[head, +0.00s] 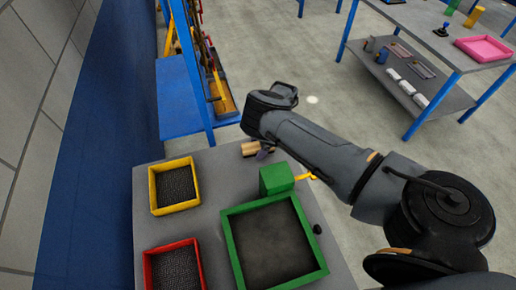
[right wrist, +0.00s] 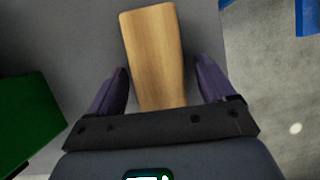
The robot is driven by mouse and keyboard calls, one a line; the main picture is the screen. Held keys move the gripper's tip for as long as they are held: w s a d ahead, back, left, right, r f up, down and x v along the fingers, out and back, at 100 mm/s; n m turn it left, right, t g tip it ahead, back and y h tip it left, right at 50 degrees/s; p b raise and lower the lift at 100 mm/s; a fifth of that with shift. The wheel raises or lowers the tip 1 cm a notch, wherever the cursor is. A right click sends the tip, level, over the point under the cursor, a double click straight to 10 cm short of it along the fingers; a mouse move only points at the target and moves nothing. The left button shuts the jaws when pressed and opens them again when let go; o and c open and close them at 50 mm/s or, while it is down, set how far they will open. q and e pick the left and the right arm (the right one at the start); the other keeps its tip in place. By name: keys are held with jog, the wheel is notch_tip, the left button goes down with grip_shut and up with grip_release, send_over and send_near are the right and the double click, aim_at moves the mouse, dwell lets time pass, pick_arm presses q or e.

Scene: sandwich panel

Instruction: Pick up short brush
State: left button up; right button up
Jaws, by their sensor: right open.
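A pale wooden block-like piece (head: 250,148), which looks like the short brush, lies on the grey table near its far edge. No bristles show. In the right wrist view the wooden piece (right wrist: 152,50) lies between the two purple fingers of my right gripper (right wrist: 163,68), with a gap on each side. My right gripper (head: 264,154) is open, and in the head view it is small and partly hidden by my arm. My left gripper is not in view.
A green block (head: 276,179) stands close to the right gripper, behind a green-rimmed tray (head: 232,252). A yellow tray (head: 154,192) and a red tray (head: 149,272) sit on the left. A blue rack (head: 182,95) stands beyond the table, and a grey shelf table (head: 440,103) is at right.

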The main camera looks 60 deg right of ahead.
aim_at(254, 146)
jog(key=c, duration=1.1)
jog(key=shift+r, duration=0.85)
notch_tip(254, 146, up, 3)
jog(key=shift+f+p, duration=0.1)
jog(key=shift+p, duration=0.2)
jog(key=s+d+r, duration=0.4)
jog(key=s+d, duration=0.1)
jog(key=s+d+r+p, duration=0.1)
jog(key=s+d+r, duration=0.1)
jog(key=s+d, duration=0.1)
jog(key=shift+s+r, duration=0.25)
